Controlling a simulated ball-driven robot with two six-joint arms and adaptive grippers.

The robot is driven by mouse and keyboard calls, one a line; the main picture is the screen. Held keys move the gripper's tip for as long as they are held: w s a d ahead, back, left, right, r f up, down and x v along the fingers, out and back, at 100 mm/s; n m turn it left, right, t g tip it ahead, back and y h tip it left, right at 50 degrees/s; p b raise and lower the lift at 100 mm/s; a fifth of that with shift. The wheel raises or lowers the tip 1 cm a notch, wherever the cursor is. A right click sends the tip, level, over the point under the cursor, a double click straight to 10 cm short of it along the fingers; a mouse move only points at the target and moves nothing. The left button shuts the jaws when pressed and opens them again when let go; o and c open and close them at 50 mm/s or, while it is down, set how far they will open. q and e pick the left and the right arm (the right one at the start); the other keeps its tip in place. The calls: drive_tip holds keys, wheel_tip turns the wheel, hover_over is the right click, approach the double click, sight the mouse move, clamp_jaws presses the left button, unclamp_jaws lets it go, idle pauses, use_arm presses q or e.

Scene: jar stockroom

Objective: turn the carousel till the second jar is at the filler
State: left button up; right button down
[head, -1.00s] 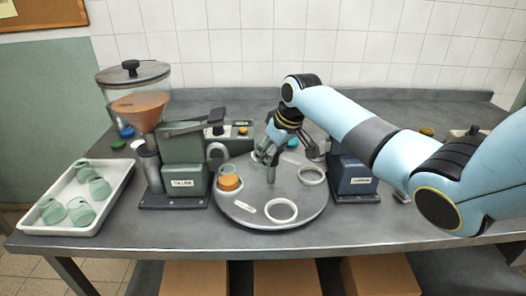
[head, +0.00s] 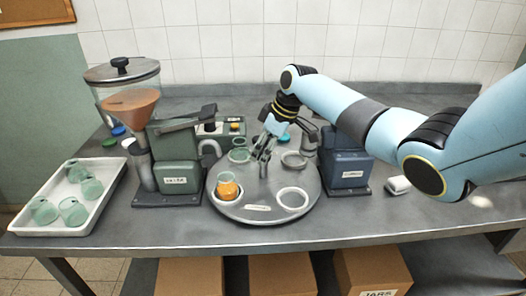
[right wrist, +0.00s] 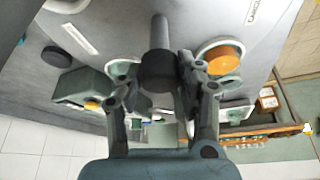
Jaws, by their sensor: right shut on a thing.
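The grey round carousel (head: 240,213) carries an orange-filled jar (head: 227,188) at its front left and an empty green jar (head: 239,155) at its back left. Two white rings on it, front right (head: 293,198) and right back (head: 293,160), look empty. The green filler (head: 176,172) with the orange hopper stands left of the carousel; the green jar is close to its spout. My right gripper (head: 265,150) is shut on the carousel's upright post (head: 263,169); the dark post top (right wrist: 158,70) sits between the fingers in the right wrist view. My left gripper is out of view.
A white tray (head: 100,208) with several green jars lies at the far left. A blue machine (head: 345,170) stands close to the carousel's right side. A small white object (head: 398,185) lies farther right. The front of the table is clear.

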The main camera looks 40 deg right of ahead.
drive_tip(key=shift+n, duration=0.3)
idle(0.5)
drive_tip(key=c, duration=0.9)
unclamp_jaws()
drive_tip(key=shift+o, duration=0.2)
